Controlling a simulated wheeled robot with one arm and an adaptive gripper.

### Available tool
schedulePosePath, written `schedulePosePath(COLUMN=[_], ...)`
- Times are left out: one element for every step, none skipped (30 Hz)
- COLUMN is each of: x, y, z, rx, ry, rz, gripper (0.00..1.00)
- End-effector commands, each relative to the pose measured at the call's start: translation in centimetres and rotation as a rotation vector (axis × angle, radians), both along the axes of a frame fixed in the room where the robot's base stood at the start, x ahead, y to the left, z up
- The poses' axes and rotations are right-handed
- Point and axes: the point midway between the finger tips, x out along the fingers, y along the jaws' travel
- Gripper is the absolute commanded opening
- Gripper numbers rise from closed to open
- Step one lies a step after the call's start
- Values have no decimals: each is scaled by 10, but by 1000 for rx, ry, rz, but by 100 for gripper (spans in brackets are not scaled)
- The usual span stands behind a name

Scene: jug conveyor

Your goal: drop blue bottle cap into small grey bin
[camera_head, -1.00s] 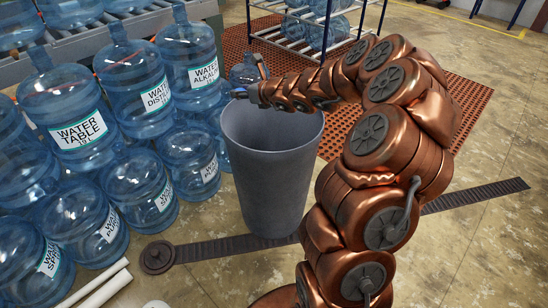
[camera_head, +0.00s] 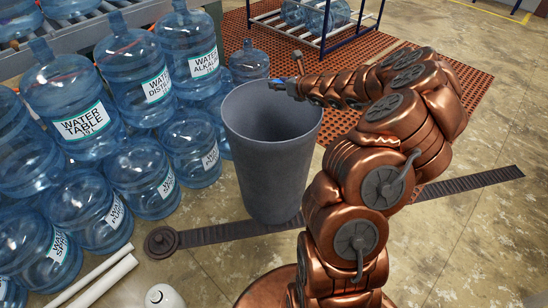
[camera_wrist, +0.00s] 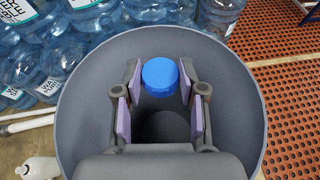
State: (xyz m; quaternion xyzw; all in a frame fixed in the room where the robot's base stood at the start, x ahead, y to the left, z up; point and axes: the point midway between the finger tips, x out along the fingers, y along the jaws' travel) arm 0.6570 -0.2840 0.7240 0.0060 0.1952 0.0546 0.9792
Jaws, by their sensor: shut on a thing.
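The small grey bin (camera_head: 268,175) stands upright on the floor in the middle of the head view, with its open top facing up. My gripper (camera_head: 284,83) is over the far side of the bin's mouth. In the wrist view my gripper (camera_wrist: 160,88) is shut on the blue bottle cap (camera_wrist: 160,75), which sits between the fingertips. The bin's rim and inner wall (camera_wrist: 85,105) surround the gripper and cap in that view.
Several blue water jugs (camera_head: 68,105) crowd the floor left of the bin. A rack with jugs (camera_head: 318,20) stands at the back on an orange perforated mat (camera_head: 410,55). A dark floor strip (camera_head: 440,190) runs beside the bin. White pipes (camera_head: 95,283) and a white bottle (camera_head: 163,297) lie front left.

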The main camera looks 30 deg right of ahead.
Motion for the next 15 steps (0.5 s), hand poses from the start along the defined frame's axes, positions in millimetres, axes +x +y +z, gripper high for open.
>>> schedulePosePath(x=[0,0,0,0,0,0,0,0,0,0,0,0,0,0,0], y=[0,0,0,0,0,0,0,0,0,0,0,0,0,0,0], z=[-12,-15,-19,-21,-24,-26,-28,-29,-30,-31,-31,-31,-31,-31,-30], rx=[0,0,0,0,0,0,0,0,0,1,1,1,1,1,1], ry=[1,1,1,1,1,1,1,0,0,0,0,0,0,0,0], rz=[0,0,0,0,0,0,0,0,0,0,0,0,0,-1,-1], gripper=[30,30,30,30,30,30,30,30,30,30,30,30,30,30,30])
